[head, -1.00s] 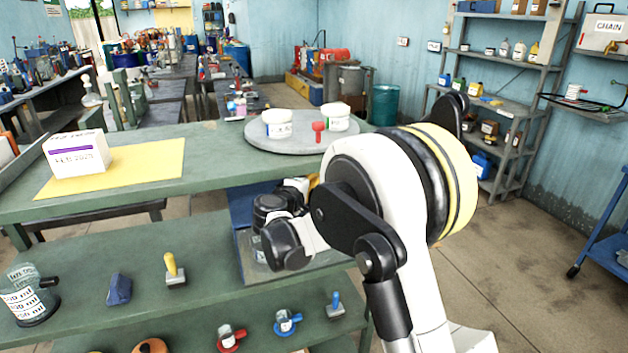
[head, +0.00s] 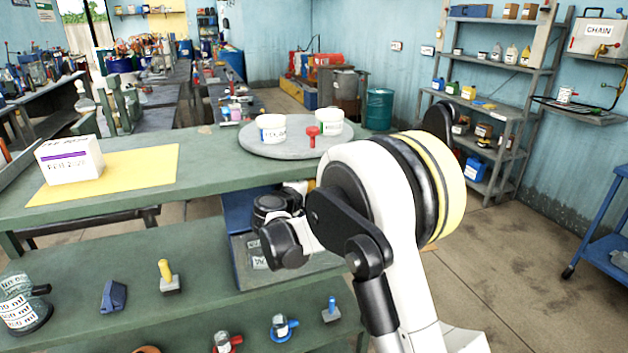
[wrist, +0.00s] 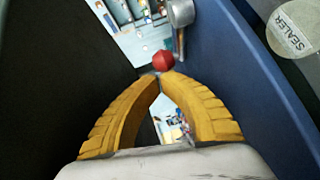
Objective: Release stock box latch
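In the wrist view the two yellow fingers of my gripper (wrist: 160,77) bend inward, and their tips come together just short of a red knob (wrist: 163,61). The knob's round face shows whole, beside a grey metal fitting (wrist: 181,15). I cannot tell whether the tips touch it. A blue wall (wrist: 245,80) runs along the right of the fingers. In the head view a blue box (head: 238,212) stands under the tabletop's edge, beside my wrist. My fingers are mostly hidden behind my arm there, and the latch cannot be made out.
The green table (head: 215,150) carries a white carton (head: 70,160) on a yellow sheet and a grey turntable (head: 255,145) with two tubs and a red-handled tool (head: 312,135). Below, a shelf (head: 70,260) holds stamps and bottles. Open floor (head: 490,270) lies right.

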